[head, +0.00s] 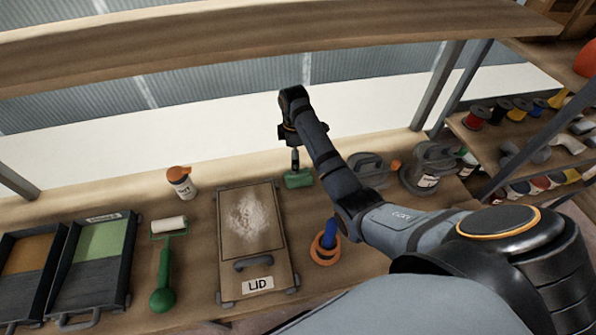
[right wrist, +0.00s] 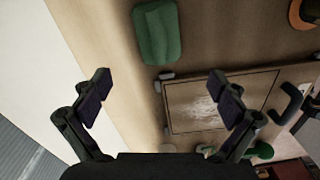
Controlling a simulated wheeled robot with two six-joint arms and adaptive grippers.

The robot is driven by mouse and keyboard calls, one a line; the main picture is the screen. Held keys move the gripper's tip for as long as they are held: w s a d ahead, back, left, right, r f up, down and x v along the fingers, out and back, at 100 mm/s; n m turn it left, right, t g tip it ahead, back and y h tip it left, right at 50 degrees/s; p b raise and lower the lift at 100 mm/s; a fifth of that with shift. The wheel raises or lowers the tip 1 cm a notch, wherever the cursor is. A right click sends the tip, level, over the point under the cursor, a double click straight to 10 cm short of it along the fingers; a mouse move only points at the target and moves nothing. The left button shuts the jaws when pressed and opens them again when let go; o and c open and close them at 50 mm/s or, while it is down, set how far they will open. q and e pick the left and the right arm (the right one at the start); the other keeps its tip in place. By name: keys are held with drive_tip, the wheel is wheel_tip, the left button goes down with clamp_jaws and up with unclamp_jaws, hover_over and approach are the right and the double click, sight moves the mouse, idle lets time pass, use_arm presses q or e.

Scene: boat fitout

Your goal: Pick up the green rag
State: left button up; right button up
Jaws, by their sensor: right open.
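In the right wrist view the green rag (right wrist: 157,32) is at the top, ahead of the fingers. My right gripper (head: 294,157) is above the rag, pointing down. In the right wrist view my right gripper (right wrist: 160,88) has its fingers spread wide with nothing between them, and the rag lies apart from both. My left gripper is not in view.
A box marked LID (head: 278,263) lies beside the rag. An upper shelf board (head: 200,47) runs overhead.

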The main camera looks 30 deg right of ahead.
sight(299, 176)
wheel_tip(299, 176, down, 3)
drive_tip(key=shift+s+d+f, duration=0.1)
wheel_tip(299, 176, down, 2)
drive_tip(key=shift+d+f+p, duration=0.15)
drive_tip(key=shift+f+p, duration=0.1)
drive_tip(key=shift+p, duration=0.25)
wheel_tip(299, 176, down, 4)
drive_tip(key=shift+d+r, duration=0.15)
drive_tip(key=c, duration=0.5)
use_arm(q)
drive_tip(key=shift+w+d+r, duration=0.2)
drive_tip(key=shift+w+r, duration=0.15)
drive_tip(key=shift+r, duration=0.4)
use_arm(e)
drive_tip(key=c, duration=0.7)
